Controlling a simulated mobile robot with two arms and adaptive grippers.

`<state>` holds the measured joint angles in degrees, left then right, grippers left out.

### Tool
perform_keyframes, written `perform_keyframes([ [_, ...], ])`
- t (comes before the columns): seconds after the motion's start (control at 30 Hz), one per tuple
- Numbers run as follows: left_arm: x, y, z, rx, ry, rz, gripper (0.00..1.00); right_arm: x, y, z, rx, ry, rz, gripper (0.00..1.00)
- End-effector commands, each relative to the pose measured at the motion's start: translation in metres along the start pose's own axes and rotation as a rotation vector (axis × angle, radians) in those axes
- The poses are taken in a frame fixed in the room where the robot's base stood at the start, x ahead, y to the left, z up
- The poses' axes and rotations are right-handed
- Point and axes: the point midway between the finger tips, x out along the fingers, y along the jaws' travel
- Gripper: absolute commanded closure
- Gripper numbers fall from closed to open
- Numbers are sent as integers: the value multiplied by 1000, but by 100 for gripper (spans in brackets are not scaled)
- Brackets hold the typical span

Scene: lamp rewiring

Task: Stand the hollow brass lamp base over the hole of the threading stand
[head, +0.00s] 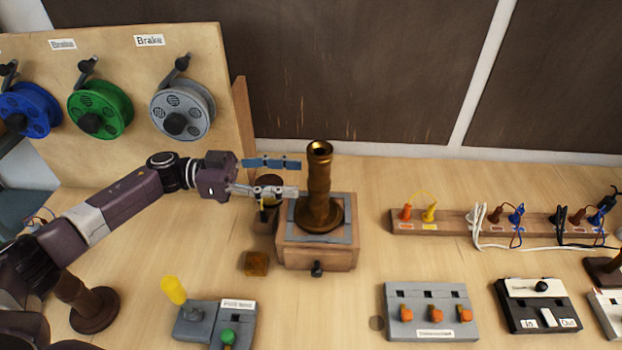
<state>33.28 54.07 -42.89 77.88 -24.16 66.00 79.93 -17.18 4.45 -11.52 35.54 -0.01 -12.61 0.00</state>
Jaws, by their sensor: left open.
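The hollow brass lamp base (319,185) stands upright on the grey top of the wooden threading stand (290,255). Its open top end faces up. Its round foot covers the middle of the top, so the stand's hole is hidden and I cannot tell how well the foot is centred over it. My left gripper (296,178) is open just left of the lamp base's column, its fingers pointing right. I see no clear contact with the column. My right gripper is not in view.
A dark round-topped object (268,183) stands behind my left gripper, partly hidden. A small wooden block (255,263) lies left of the stand. A plug rail (460,226) and a grey switch box (430,310) lie to the right. Spools (182,108) hang on the back-left board.

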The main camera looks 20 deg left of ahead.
Motion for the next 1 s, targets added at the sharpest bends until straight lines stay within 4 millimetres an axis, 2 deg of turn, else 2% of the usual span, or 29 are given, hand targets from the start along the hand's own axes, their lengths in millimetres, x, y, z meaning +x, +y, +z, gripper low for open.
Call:
perform_keyframes([
  [0.1,-25,-1,3,0,-3,-3,52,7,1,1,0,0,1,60],
  [0.33,-50,0,1,1,-1,0,52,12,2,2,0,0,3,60],
  [0.87,-54,0,0,1,0,1,52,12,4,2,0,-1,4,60],
  [1.0,-51,-5,-1,52,-37,-7,52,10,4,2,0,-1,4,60],
])
